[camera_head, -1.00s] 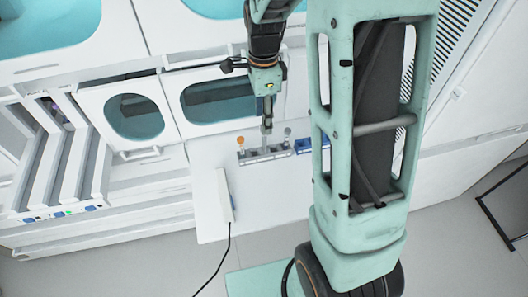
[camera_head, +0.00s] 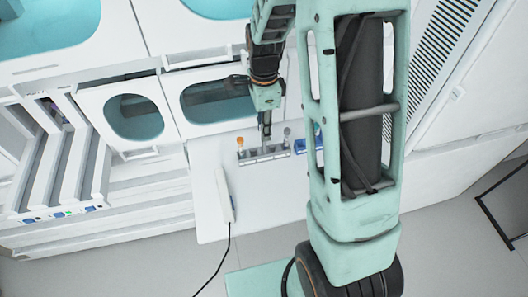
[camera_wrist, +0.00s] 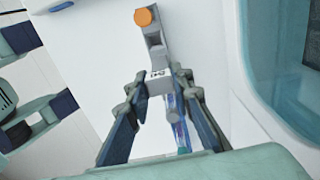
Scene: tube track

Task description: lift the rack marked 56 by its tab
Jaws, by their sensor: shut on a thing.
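A grey rack (camera_head: 274,153) stands on the white bench in the head view, with an orange-capped tube (camera_head: 240,142) at its left end and a grey-capped tube (camera_head: 287,132) at its right end. My gripper (camera_head: 266,140) is above the rack's middle, pointing down. In the wrist view the fingers (camera_wrist: 163,86) are shut on the rack's upright tab, which has a small dark mark (camera_wrist: 158,73) too blurred to read with certainty. The orange cap (camera_wrist: 146,17) shows beyond it. Much of the rack is hidden behind the fingers. I cannot tell whether the rack is clear of the bench.
A blue rack (camera_head: 302,146) stands close to the right, partly hidden by my arm. A white bar-shaped device (camera_head: 225,196) with a black cable lies to the front left. The white bench (camera_head: 268,208) is bare in front of the rack. Windowed cabinets rise behind.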

